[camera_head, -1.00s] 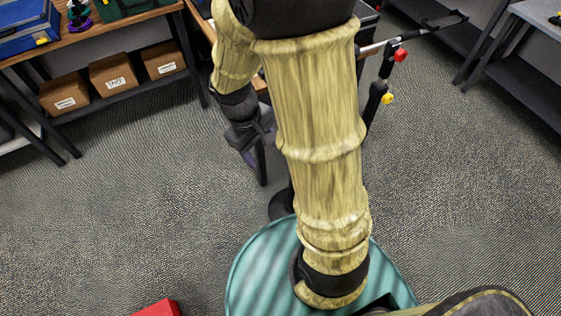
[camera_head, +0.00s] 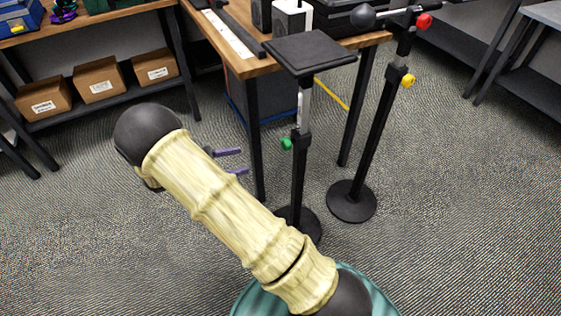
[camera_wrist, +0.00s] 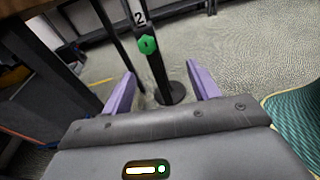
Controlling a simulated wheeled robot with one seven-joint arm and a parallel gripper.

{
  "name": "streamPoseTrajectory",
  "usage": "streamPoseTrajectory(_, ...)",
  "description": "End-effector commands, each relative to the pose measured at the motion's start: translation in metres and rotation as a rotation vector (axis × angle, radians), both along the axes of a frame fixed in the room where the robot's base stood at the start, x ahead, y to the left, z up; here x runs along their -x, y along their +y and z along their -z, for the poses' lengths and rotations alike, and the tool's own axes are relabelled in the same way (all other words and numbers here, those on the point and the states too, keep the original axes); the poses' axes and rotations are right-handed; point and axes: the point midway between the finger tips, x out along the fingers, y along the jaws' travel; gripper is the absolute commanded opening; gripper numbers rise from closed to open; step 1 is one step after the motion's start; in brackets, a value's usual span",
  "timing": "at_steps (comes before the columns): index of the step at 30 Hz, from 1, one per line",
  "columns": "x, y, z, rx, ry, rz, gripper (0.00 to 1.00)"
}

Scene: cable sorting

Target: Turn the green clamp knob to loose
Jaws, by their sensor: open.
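The green clamp knob (camera_head: 287,144) is on the side of a black stand post (camera_head: 299,180) with a flat black square top (camera_head: 309,52). In the wrist view the knob (camera_wrist: 148,45) faces me, below a white label reading 2. My gripper (camera_head: 233,161) has purple fingers and is open and empty, left of the post and slightly below the knob. In the wrist view its fingers (camera_wrist: 160,85) are spread to either side of the post's lower part, with the knob beyond the tips. My arm hides part of the gripper in the head view.
A second black stand (camera_head: 375,140) with red (camera_head: 423,20) and yellow (camera_head: 408,80) knobs stands to the right. A wooden table (camera_head: 255,66) with black legs is just behind the green-knob stand. Cardboard boxes (camera_head: 99,82) sit on a shelf at the left. Carpet is clear at the right.

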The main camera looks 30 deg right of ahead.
Motion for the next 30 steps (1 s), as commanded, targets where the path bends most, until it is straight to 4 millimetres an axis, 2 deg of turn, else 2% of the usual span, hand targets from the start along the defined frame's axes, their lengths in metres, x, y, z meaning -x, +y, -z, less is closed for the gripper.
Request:
streamPoseTrajectory(1, -0.006, 0.008, 0.023, 0.05, 0.013, -0.031, 0.6)
streamPoseTrajectory(3, -0.012, 0.015, 0.031, 0.103, 0.023, -0.061, 0.6)
streamPoseTrajectory(7, -0.018, 0.022, 0.034, 0.151, 0.033, -0.088, 0.6)
streamPoseTrajectory(17, -0.018, 0.021, 0.031, 0.154, 0.033, -0.088, 0.6)
streamPoseTrajectory(23, -0.018, 0.007, 0.032, 0.153, 0.033, -0.086, 0.6)
streamPoseTrajectory(30, -0.019, -0.031, 0.033, 0.153, 0.033, -0.084, 0.6)
